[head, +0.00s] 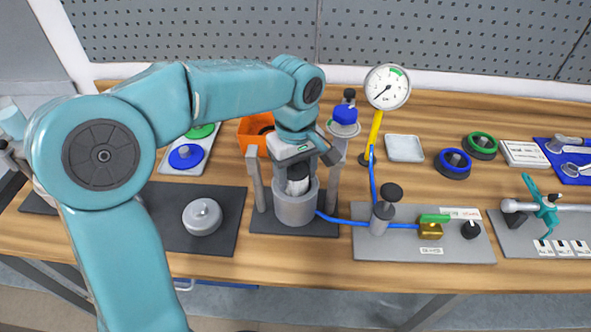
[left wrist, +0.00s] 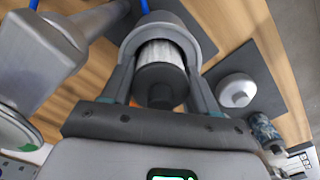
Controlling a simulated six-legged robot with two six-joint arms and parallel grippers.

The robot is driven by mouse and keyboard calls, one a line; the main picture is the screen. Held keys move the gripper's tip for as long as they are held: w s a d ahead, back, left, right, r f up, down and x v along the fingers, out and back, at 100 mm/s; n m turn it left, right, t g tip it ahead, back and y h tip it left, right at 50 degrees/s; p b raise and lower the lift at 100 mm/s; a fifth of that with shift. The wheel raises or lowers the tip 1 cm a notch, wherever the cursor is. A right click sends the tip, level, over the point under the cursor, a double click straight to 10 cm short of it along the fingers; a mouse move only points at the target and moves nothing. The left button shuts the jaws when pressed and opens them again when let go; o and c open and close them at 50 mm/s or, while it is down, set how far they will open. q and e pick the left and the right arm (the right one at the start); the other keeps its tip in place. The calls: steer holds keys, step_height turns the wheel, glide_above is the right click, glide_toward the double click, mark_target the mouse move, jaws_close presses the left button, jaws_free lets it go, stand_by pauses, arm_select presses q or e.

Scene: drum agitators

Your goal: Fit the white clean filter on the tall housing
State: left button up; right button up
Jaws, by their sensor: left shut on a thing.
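The white filter (head: 297,187) has a dark end cap, which shows in the left wrist view (left wrist: 160,85) below its white pleated side. My left gripper (head: 298,176) is shut on the filter from above, with one finger on each side of the cap in the left wrist view (left wrist: 160,72). The filter's lower part is inside the open grey cylindrical housing (head: 295,208), which also shows in the left wrist view (left wrist: 150,22). Whether the filter touches the housing's bottom is hidden. My right gripper is not in view.
Grey posts (head: 259,187) flank the housing. A round grey lid (head: 203,218) lies on the dark mat to the left. An orange bin (head: 246,136) is behind. A gauge (head: 387,87) and a valve board (head: 450,248) with blue hose are to the right.

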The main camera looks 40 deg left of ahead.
arm_select(q)
steer(key=shift+f+b, duration=0.3)
steer(key=shift+f, duration=0.15)
steer(key=shift+r, duration=0.1)
steer(key=o, duration=1.2)
step_height(320, 180, up, 16)
steer(key=p, duration=0.2)
steer(key=shift+r, duration=0.15)
steer(key=shift+s, duration=0.1)
